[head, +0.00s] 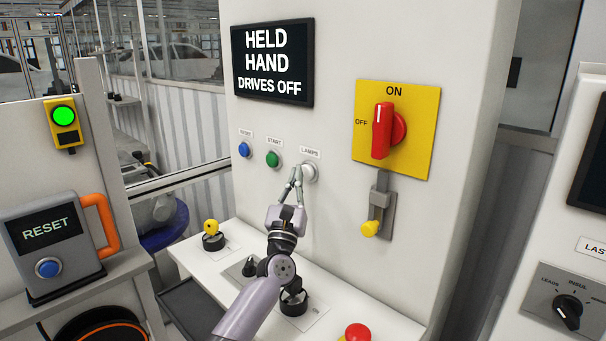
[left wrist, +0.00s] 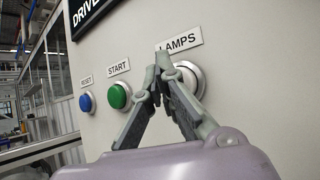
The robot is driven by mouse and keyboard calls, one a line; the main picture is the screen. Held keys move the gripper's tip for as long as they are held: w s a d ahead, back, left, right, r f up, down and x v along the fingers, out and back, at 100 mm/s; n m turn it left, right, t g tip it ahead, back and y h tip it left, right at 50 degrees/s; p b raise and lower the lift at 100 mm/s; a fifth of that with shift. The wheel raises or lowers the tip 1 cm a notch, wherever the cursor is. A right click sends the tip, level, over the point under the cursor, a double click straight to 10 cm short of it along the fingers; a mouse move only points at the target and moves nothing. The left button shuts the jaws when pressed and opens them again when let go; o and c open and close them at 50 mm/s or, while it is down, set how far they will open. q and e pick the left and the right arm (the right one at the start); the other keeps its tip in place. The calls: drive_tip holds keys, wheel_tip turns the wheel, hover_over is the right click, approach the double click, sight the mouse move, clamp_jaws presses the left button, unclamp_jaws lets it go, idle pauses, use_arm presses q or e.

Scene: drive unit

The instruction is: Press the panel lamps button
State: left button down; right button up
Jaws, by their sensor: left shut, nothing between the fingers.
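The panel lamps button (head: 310,172) is a white round button in a metal ring, under a LAMPS label, on the upright white panel. It also shows in the left wrist view (left wrist: 191,78), partly hidden behind my fingers. My left gripper (head: 297,171) is shut and empty, with its fingertips at the left edge of the button. In the left wrist view the fingertips (left wrist: 160,68) overlap the button's left side. I cannot tell whether they touch it. My right gripper is not in view.
A green START button (head: 273,159) and a blue RESET button (head: 244,150) sit left of the lamps button. A red rotary switch (head: 383,130) on a yellow plate is at the right.

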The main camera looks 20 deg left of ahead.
use_arm(q)
drive_tip(key=shift+s+a, duration=0.1)
drive_tip(key=shift+s, duration=0.35)
drive_tip(key=s+a+p, duration=0.1)
drive_tip(key=s+a, duration=0.1)
drive_tip(key=s, duration=0.3)
drive_tip(key=shift+s, duration=0.35)
idle(0.7)
